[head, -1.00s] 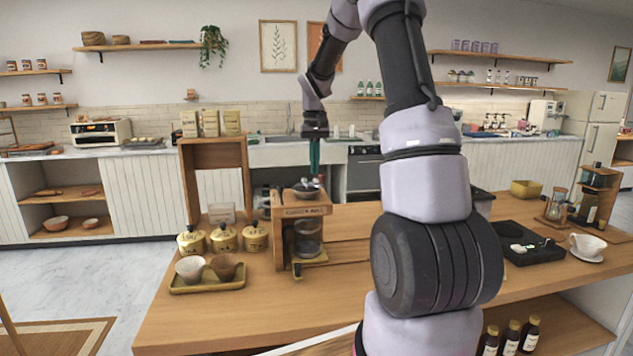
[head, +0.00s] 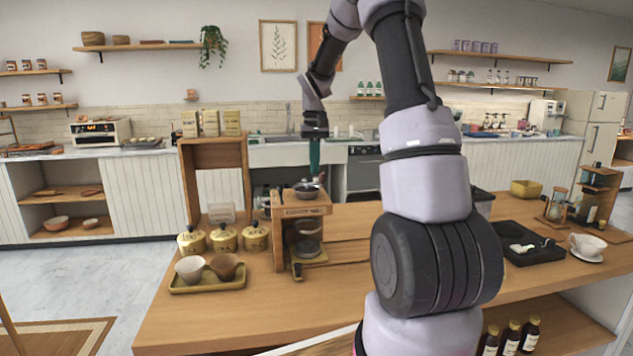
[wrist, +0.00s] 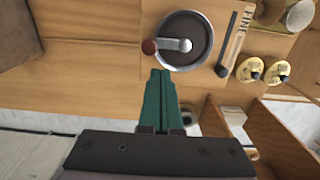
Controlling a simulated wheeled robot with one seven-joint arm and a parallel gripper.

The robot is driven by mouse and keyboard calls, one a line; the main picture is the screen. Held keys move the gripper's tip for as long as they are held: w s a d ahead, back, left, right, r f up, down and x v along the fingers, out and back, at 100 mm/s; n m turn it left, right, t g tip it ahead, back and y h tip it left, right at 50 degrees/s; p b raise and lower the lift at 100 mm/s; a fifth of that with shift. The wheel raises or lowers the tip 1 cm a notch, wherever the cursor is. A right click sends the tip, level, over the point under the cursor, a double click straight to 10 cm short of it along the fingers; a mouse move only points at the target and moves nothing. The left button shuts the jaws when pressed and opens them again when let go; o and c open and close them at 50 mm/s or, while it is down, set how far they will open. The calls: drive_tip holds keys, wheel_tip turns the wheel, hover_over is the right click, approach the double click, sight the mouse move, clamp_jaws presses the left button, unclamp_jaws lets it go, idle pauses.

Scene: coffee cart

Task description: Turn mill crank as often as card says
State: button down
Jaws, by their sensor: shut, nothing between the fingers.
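The wooden mill (head: 303,211) stands on the counter with a dark round bowl on top. In the wrist view its metal crank (wrist: 172,45) runs from the bowl's middle leftward to a red-brown knob (wrist: 149,47). My gripper (head: 315,175) is above the mill, pointing down. Its green fingers (wrist: 160,73) are together with nothing between them; in the wrist view their tips appear below the knob and apart from it. A small card (head: 222,213) stands behind the canisters; its writing is too small to read.
Yellow canisters (head: 224,238) and a tray (head: 208,285) with two cups stand left of the mill. A wooden shelf frame (head: 188,175) rises behind them. A dark lever (wrist: 228,45) lies beside the bowl by the word FINE.

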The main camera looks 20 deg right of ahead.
drive_tip(key=shift+f, duration=1.5)
drive_tip(key=shift+r, duration=0.45)
drive_tip(key=shift+r, duration=0.35)
drive_tip(key=shift+r, duration=0.1)
idle(0.4)
